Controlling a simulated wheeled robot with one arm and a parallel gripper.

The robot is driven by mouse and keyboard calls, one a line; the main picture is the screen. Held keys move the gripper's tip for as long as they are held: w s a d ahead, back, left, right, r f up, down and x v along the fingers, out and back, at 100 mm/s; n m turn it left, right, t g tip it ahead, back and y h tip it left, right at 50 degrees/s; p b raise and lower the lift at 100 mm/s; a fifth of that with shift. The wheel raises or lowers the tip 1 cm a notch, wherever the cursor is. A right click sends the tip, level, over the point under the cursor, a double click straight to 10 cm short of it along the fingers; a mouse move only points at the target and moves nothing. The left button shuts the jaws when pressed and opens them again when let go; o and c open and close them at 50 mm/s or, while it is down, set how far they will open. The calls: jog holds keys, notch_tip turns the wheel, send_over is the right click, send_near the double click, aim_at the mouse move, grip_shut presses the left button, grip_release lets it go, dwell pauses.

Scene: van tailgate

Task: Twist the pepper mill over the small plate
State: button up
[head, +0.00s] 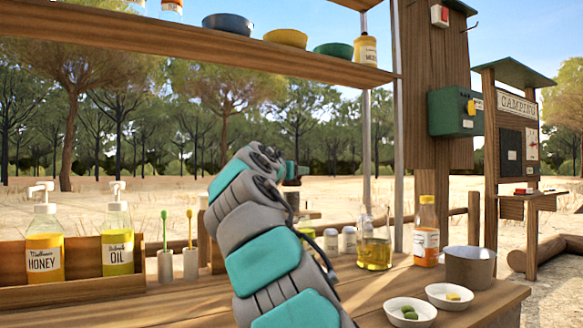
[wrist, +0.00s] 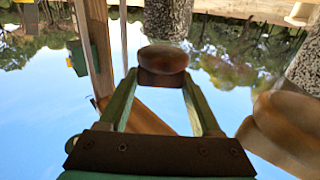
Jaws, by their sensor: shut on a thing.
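In the wrist view my gripper (wrist: 162,78) is shut on a dark brown, rounded wooden piece, which looks like the top of the pepper mill (wrist: 163,58). The rest of the mill is hidden or not clear. In the head view my arm hides the gripper and the mill. Two small white dishes stand at the front right of the counter. One dish (head: 392,315) holds green olive-like pieces, the other dish (head: 434,299) a yellow piece. I cannot tell which is the small plate. Both are right of my arm.
The wooden counter (head: 185,300) carries a metal pot (head: 470,268), an orange-labelled bottle (head: 426,235) and a glass jug of oil (head: 375,250) at right. Honey (head: 44,245) and oil (head: 117,240) pump bottles stand at left. A shelf (head: 200,45) with bowls runs overhead.

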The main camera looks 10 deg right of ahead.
jog(key=shift+r+m+g+h+p, duration=0.1)
jog(key=shift+m+g+h+p, duration=0.4)
jog(key=shift+m+h+p, duration=0.25)
jog(key=o, duration=1.4)
jog(key=shift+a, duration=0.1)
jog(key=shift+b+v, duration=1.45)
jog(key=shift+v, duration=2.4)
